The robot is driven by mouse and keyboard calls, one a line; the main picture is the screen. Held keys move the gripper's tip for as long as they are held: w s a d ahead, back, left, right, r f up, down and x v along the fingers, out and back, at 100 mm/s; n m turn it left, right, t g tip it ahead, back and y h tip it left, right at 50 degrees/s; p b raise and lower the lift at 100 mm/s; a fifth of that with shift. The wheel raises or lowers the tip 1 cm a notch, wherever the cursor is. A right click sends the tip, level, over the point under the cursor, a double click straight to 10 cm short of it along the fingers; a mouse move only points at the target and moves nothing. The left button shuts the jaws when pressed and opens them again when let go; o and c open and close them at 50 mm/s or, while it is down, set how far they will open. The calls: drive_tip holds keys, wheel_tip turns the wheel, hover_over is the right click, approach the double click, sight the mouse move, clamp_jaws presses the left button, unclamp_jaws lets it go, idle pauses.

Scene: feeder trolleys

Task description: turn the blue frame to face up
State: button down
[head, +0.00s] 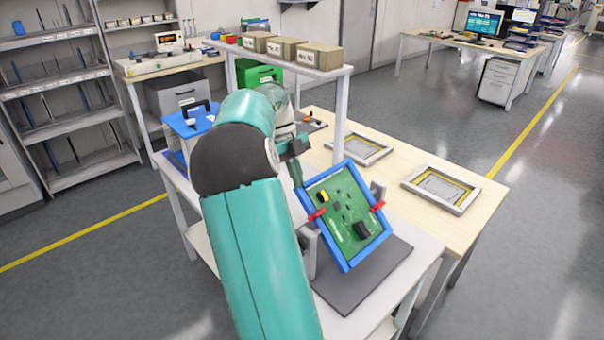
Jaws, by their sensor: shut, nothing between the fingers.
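The blue frame (317,242) holds a green circuit board (343,205) with dark parts on it. It hangs steeply tilted between two grey posts (378,190) on a dark grey base plate (365,278), with its board side towards my camera. Red clips (317,214) sit at its left and right sides. My gripper (297,181) is shut and empty, pointing down at the frame's upper left corner. I cannot tell whether its tips touch the frame. My teal arm hides part of the table and the left post's surroundings.
Two flat grey trays (441,188) lie on the wooden table (485,205) to the right. A raised shelf (300,66) with several cardboard boxes stands behind. A blue case (190,120) and a green bin (259,76) are at the back left. The floor on the right is clear.

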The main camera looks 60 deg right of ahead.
drive_tip(key=w+d+f+g, duration=0.1)
drive_tip(key=w+f+g, duration=0.2)
drive_tip(key=f, duration=0.9)
drive_tip(key=shift+w+y, duration=0.4)
drive_tip(key=shift+w, duration=1)
drive_tip(key=shift+d, duration=0.15)
drive_tip(key=shift+r, duration=0.15)
drive_tip(key=s+a+r, duration=0.4)
drive_tip(key=a+r, duration=0.1)
drive_tip(key=r, duration=0.2)
drive_tip(key=s+a+r, duration=0.5)
drive_tip(key=r, duration=0.2)
drive_tip(key=shift+s+r, duration=0.2)
drive_tip(key=shift+r, duration=0.2)
